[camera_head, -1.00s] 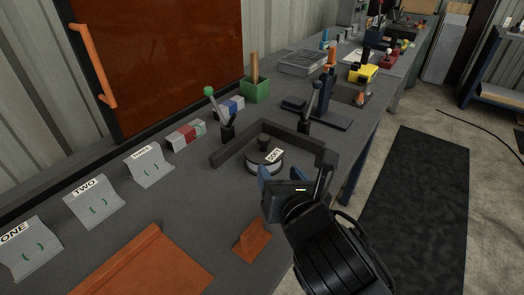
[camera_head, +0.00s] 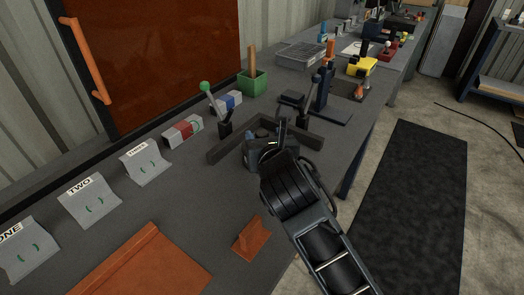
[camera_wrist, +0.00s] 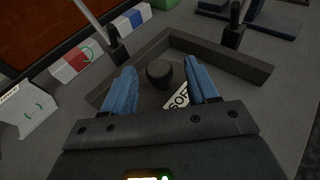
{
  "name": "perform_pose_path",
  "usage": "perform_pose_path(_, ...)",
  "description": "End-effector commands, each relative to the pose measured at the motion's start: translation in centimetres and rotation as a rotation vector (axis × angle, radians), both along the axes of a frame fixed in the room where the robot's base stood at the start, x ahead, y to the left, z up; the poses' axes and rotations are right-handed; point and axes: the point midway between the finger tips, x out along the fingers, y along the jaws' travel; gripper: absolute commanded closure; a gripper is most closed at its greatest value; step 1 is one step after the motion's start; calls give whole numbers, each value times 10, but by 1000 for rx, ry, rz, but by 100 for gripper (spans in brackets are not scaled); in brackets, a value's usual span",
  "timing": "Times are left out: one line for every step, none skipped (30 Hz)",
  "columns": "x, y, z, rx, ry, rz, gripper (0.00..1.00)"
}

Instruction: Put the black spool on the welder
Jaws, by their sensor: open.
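My gripper (camera_wrist: 160,80) is open, its two blue fingers on either side of a dark round knob (camera_wrist: 159,72) in the wrist view. The knob stands on a low dark round piece, mostly hidden, with a white label (camera_wrist: 179,97) reading "SOF". I cannot tell whether this is the black spool. It sits inside a dark angled frame (camera_wrist: 245,62) on the bench. In the head view my gripper (camera_head: 262,147) covers the knobbed piece. I cannot make out which thing is the welder.
Left of the frame are a green-knobbed lever (camera_head: 214,101) and a red-and-grey block (camera_head: 183,132). A green box (camera_head: 252,83) and a dark-blue stand (camera_head: 322,100) are behind. An orange bracket (camera_head: 252,238) lies in front. The bench (camera_head: 190,200) is clear at left centre.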

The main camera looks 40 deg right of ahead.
Motion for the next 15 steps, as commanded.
perform_pose_path(8,-2,-2,0,0,-1,41)
perform_pose_path(11,-4,-3,0,0,-1,41)
perform_pose_path(15,-6,-5,-1,0,-2,41)
perform_pose_path(18,-8,-6,-1,0,-2,41)
perform_pose_path(20,-9,-7,0,1,-1,41)
perform_pose_path(23,-10,-8,0,0,0,41)
perform_pose_path(24,-11,-8,0,0,0,41)
perform_pose_path(25,-11,-8,0,0,0,41)
perform_pose_path(25,-11,-9,0,0,1,41)
perform_pose_path(25,-11,-9,0,0,1,41)
perform_pose_path(25,-11,-9,0,0,1,41)
perform_pose_path(25,-11,-9,0,0,1,41)
perform_pose_path(25,-11,-9,0,0,1,41)
perform_pose_path(25,-11,-9,0,0,1,41)
perform_pose_path(25,-11,-9,0,0,1,43)
